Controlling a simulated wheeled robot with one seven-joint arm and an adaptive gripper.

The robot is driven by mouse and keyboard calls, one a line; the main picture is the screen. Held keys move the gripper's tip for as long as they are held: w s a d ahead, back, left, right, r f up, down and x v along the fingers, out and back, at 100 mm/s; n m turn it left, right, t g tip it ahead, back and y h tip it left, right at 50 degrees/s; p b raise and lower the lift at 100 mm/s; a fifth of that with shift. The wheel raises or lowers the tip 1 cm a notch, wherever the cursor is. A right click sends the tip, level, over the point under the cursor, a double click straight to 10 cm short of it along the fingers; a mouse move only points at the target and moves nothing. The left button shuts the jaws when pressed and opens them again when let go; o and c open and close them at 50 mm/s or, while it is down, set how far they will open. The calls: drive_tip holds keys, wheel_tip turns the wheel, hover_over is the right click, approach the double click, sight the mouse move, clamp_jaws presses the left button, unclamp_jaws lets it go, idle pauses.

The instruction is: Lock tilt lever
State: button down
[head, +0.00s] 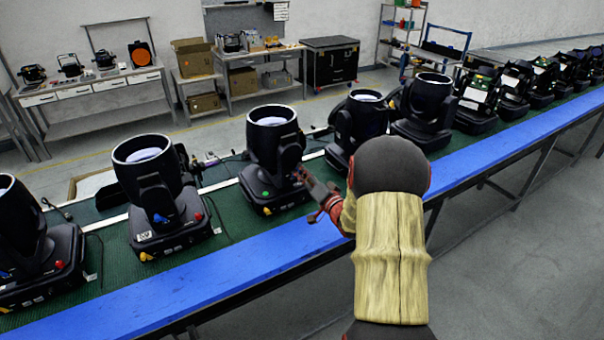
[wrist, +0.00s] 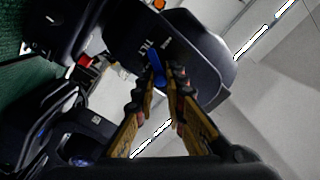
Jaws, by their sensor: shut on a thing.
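A black par can (head: 270,155) stands upright on the green conveyor belt, its round white-lined mouth facing up. My gripper (head: 306,176) reaches its right side in the head view. In the wrist view, my gripper (wrist: 160,82) has its two yellow-and-black fingers closed around the lower end of a small blue tilt lever (wrist: 156,60). The lever sits on the black yoke arm (wrist: 200,70), beside white lettering reading TILT. The fingertips cover part of the lever. In the head view the lever cannot be made out behind my gripper.
Other par cans stand along the belt, a near one (head: 155,190) to the left and another (head: 358,120) close to the right. A blue rail (head: 230,265) edges the belt's near side. Workbenches (head: 95,90) stand at the back. The floor at the right is clear.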

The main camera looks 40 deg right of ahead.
drive_tip(key=c, duration=1.8)
unclamp_jaws()
drive_tip(key=v, duration=1.2)
